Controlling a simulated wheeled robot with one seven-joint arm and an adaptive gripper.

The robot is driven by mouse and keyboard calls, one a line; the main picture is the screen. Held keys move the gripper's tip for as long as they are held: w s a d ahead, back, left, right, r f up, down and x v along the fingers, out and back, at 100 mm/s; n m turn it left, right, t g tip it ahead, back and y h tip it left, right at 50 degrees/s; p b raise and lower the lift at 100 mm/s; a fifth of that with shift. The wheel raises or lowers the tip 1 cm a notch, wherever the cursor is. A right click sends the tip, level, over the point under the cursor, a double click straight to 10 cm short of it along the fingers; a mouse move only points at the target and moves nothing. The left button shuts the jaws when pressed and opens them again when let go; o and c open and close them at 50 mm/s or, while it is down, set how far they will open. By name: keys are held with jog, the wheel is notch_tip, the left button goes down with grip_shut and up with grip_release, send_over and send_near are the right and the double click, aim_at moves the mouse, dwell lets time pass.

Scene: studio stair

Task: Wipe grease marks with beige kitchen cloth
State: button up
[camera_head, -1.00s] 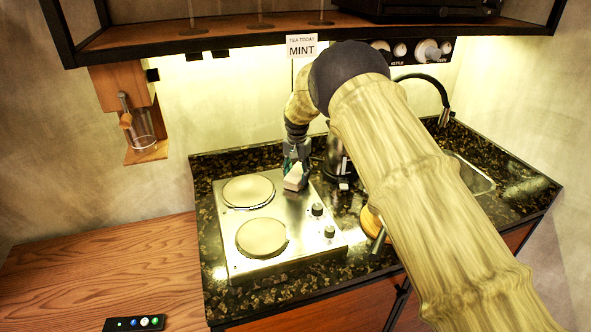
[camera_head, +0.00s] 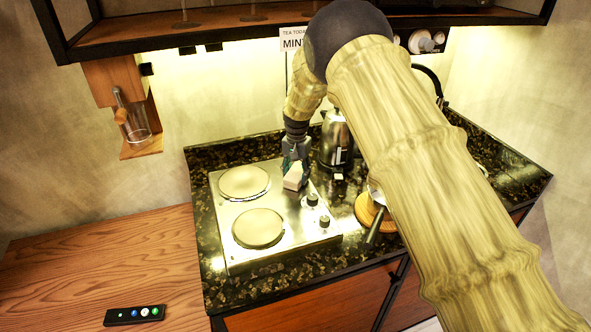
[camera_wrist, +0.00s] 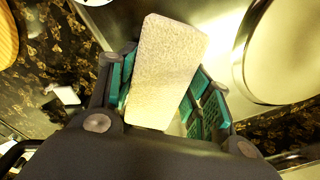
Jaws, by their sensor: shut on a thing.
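The beige kitchen cloth (camera_wrist: 168,70) looks like a pale, folded, textured pad. My gripper (camera_wrist: 170,95) is shut on it, with teal finger pads on both sides in the wrist view. In the head view my gripper (camera_head: 295,163) holds the cloth (camera_head: 293,178) at the right rear part of the steel two-plate hob (camera_head: 280,215), beside the rear plate. I cannot tell whether the cloth touches the steel. I cannot make out clear grease marks; glare covers part of the hob.
A kettle (camera_head: 333,148) stands just right of my gripper. A round wooden board (camera_head: 368,212) with a dark-handled item lies right of the hob knobs (camera_head: 318,210). A shelf (camera_head: 240,35) hangs above. A remote (camera_head: 134,315) lies on the wooden surface at left.

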jog(key=shift+s+f, duration=0.1)
jog(key=shift+f, duration=0.05)
jog(key=shift+w+a+f, duration=0.1)
jog(key=shift+w+a, duration=0.1)
jog(key=shift+w, duration=0.45)
jog(key=shift+w+a+r+b, duration=0.1)
jog(key=shift+w+a+b, duration=0.3)
jog(key=shift+w, duration=0.65)
jog(key=shift+w+a+r+b, duration=0.1)
jog(key=shift+w+a+b, duration=0.25)
jog(key=shift+w, duration=0.75)
jog(key=shift+w+a+b, duration=0.25)
jog(key=shift+w+b, duration=0.25)
jog(key=shift+w, duration=0.55)
jog(key=shift+r, duration=0.1)
jog(key=shift+r+p, duration=1.35)
jog(key=shift+r, duration=1.65)
jog(key=shift+r, duration=0.1)
